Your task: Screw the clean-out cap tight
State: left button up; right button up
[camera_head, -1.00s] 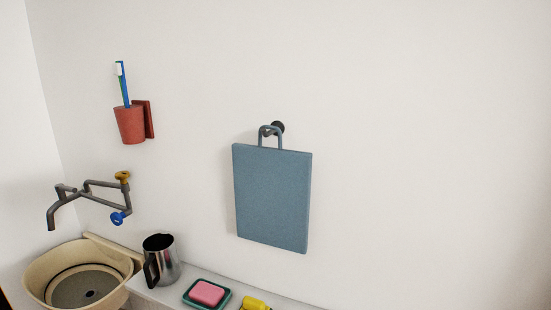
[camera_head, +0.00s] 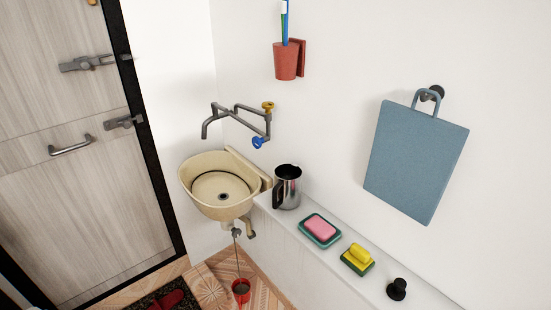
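A beige wall sink (camera_head: 212,207) is in the corner, left of the middle. A thin line, perhaps leaking water, runs from there down to a red bucket (camera_head: 241,291) on the floor. Neither of my grippers is in view.
A ledge right of the sink holds a metal pitcher (camera_head: 287,187), pink soap (camera_head: 320,227), a yellow sponge (camera_head: 359,255) and a black knob-like thing (camera_head: 397,289). A wooden door (camera_head: 75,170) is left. Red slippers (camera_head: 166,300) lie on a dark mat.

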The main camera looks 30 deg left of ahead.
aim_at(236, 232)
jog(key=u, duration=1.25)
